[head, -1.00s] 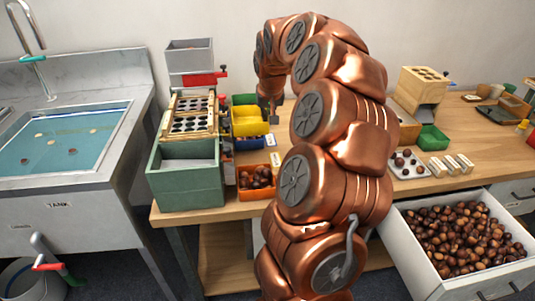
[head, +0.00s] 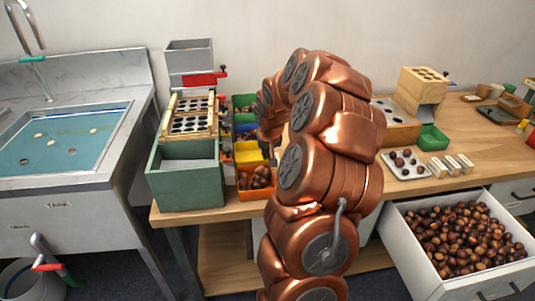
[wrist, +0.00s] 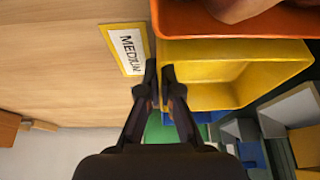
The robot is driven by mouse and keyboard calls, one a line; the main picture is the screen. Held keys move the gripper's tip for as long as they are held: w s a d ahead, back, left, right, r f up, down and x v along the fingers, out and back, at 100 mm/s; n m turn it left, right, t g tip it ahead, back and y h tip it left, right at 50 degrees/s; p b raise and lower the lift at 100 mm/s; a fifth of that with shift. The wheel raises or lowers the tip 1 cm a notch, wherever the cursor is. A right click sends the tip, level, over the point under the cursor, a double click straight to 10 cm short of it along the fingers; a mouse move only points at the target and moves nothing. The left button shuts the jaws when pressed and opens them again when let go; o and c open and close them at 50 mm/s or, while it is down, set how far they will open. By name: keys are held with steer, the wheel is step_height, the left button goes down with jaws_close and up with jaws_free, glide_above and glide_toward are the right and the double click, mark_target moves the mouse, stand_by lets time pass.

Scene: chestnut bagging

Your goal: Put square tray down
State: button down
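A yellow square tray (head: 248,152) sits at the orange tray's far edge in the row of coloured bins. In the wrist view the yellow tray (wrist: 215,92) looks empty. My gripper (wrist: 159,80) has its two fingers close together, one on each side of the yellow tray's near wall, so it is shut on that wall. Whether the tray's base touches the table cannot be told. In the head view my arm hides most of the gripper.
The orange tray (wrist: 225,24) with chestnuts adjoins the yellow one. A MEDIUM label (wrist: 125,48) lies on the table beside them. Blue (head: 245,128) and green bins stand behind. A green box (head: 187,182) with a holed rack stands left. A white chestnut tray (head: 406,164) lies right.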

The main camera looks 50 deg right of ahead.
steer(key=shift+f, duration=0.2)
steer(key=c, duration=1.3)
jaws_free()
steer(key=v, duration=1.2)
steer(key=shift+w+r, duration=0.1)
steer(key=shift+r, duration=0.15)
steer(key=shift+d, duration=0.1)
